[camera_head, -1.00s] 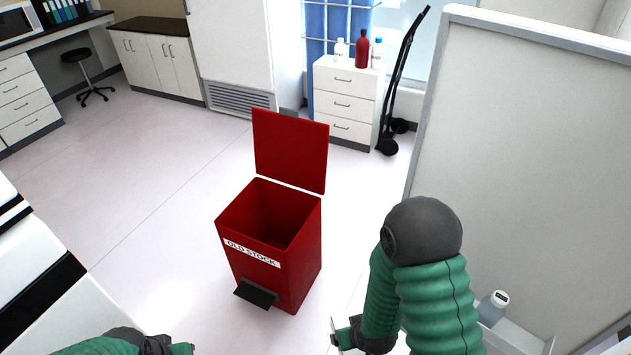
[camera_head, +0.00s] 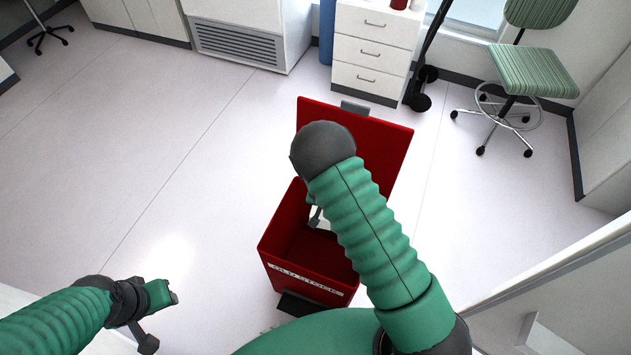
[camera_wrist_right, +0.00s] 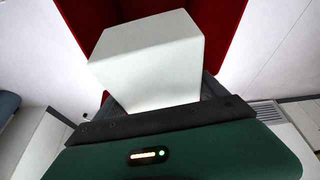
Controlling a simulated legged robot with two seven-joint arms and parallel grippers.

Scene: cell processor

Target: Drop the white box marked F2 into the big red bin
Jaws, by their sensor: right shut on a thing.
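The big red bin (camera_head: 300,240) stands on the floor with its lid (camera_head: 385,135) swung open at the back; a white label runs along its front. My right arm reaches over it. My right gripper (camera_head: 316,215) is over the bin's opening, mostly hidden behind my arm. In the right wrist view it is shut on a white box (camera_wrist_right: 150,55), with red bin surfaces behind it. No F2 marking shows on the visible faces. A small white part of the box (camera_head: 322,222) shows in the head view. My left gripper (camera_head: 173,297) is at the lower left, away from the bin.
A white drawer unit (camera_head: 372,50) stands behind the bin, with a black hand truck (camera_head: 420,95) beside it. A green striped chair (camera_head: 520,75) is at the back right. The floor left of the bin is clear.

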